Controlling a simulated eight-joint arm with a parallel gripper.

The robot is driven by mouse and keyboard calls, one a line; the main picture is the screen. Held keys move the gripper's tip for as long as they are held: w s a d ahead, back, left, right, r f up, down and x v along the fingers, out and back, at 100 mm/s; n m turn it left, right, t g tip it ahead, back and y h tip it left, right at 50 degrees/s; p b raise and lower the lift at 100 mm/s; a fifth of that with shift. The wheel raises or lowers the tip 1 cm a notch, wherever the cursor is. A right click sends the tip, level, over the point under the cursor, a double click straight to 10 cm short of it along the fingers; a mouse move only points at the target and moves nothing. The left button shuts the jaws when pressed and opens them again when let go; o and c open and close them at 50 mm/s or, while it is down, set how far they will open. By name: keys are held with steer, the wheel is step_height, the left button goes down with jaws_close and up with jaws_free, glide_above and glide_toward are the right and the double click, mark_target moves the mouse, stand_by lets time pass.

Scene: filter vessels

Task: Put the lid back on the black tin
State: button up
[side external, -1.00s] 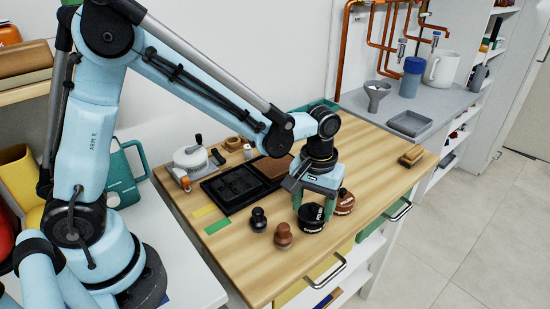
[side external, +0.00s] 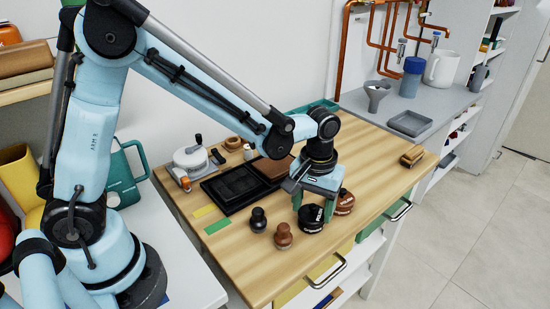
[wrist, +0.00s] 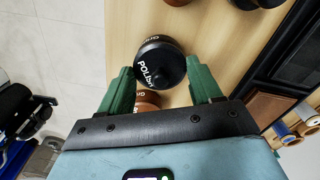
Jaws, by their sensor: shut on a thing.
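The black tin (side external: 311,221) stands near the front edge of the wooden worktop, with pale lettering on it. My gripper (side external: 314,204) points down over it, its green fingers on either side of its top. In the wrist view, a round black lid with pale lettering (wrist: 153,66) sits between the fingertips of my gripper (wrist: 160,72). The fingers are closed on it. The lid looks to be at the tin's top, but I cannot tell whether it is fully seated.
A brown tin (side external: 345,202) stands close behind on the right. A black knobbed piece (side external: 258,220) and a brown one (side external: 283,236) stand to the left. A black tray (side external: 226,200) lies farther back. The worktop's right part is mostly clear.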

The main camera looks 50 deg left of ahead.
stand_by(0.4)
steer(key=o, duration=1.1)
steer(key=shift+o, duration=0.6)
steer(key=shift+r, duration=3.45)
steer(key=shift+c, duration=0.5)
jaws_close()
steer(key=shift+f, duration=1.2)
